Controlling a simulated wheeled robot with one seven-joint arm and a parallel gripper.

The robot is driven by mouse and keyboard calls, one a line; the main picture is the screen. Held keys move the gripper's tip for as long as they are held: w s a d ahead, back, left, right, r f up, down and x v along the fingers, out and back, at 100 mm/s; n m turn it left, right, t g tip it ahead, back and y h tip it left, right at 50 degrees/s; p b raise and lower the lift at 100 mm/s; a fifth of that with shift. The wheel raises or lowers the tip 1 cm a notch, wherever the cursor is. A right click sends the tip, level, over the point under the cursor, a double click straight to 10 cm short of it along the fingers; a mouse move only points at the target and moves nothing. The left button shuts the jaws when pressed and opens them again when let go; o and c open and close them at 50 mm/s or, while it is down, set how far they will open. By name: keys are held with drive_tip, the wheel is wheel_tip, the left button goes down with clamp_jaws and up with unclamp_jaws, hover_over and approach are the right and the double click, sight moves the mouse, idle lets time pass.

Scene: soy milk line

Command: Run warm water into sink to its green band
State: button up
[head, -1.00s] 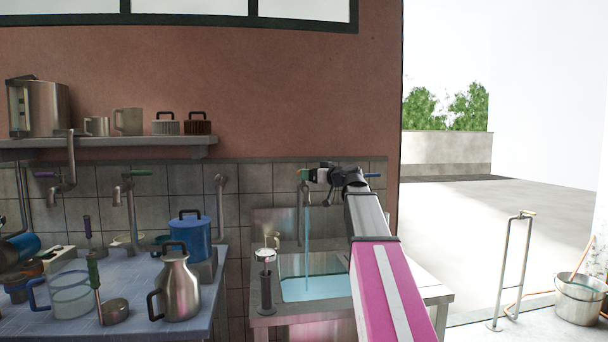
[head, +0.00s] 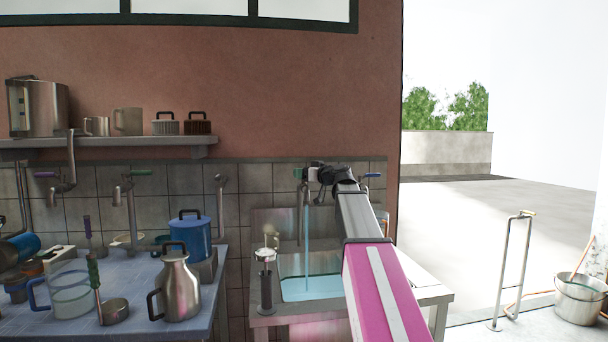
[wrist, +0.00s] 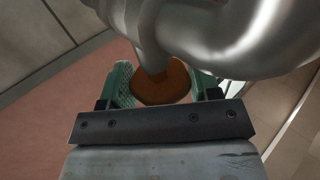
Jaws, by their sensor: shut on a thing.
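The metal sink (head: 265,320) stands in front of the tiled wall, with pale blue water (head: 312,291) in its basin. A stream of water (head: 307,235) falls into it from a wall tap (head: 301,199). My gripper (head: 304,174) is at the top of this tap. In the wrist view, its green finger pads are on either side of an orange-brown tap handle (wrist: 163,84), shut on it, under a curved metal pipe (wrist: 225,35). A second tap handle, blue (head: 372,175), shows to the right, behind my arm. I cannot make out the green band in the basin.
A dark cylinder with a pale round top (head: 266,285) stands at the sink's left edge. The blue-tiled counter (head: 218,290) to the left holds a steel jug (head: 178,288), a blue pot (head: 190,238) and a ladle (head: 113,312).

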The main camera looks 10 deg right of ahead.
drive_tip(key=n+g+y, duration=0.2)
drive_tip(key=g, duration=0.1)
drive_tip(key=shift+w+d+n+y, duration=0.1)
drive_tip(key=shift+w+n+y, duration=0.05)
drive_tip(key=shift+n+y, duration=0.2)
drive_tip(key=shift+n+g+y, duration=1.05)
drive_tip(key=shift+n+g, duration=0.1)
drive_tip(key=shift+g, duration=0.45)
drive_tip(key=shift+s, duration=0.2)
drive_tip(key=o, duration=0.9)
drive_tip(key=v, duration=1)
drive_tip(key=shift+s+d, duration=0.2)
drive_tip(key=shift+d, duration=0.1)
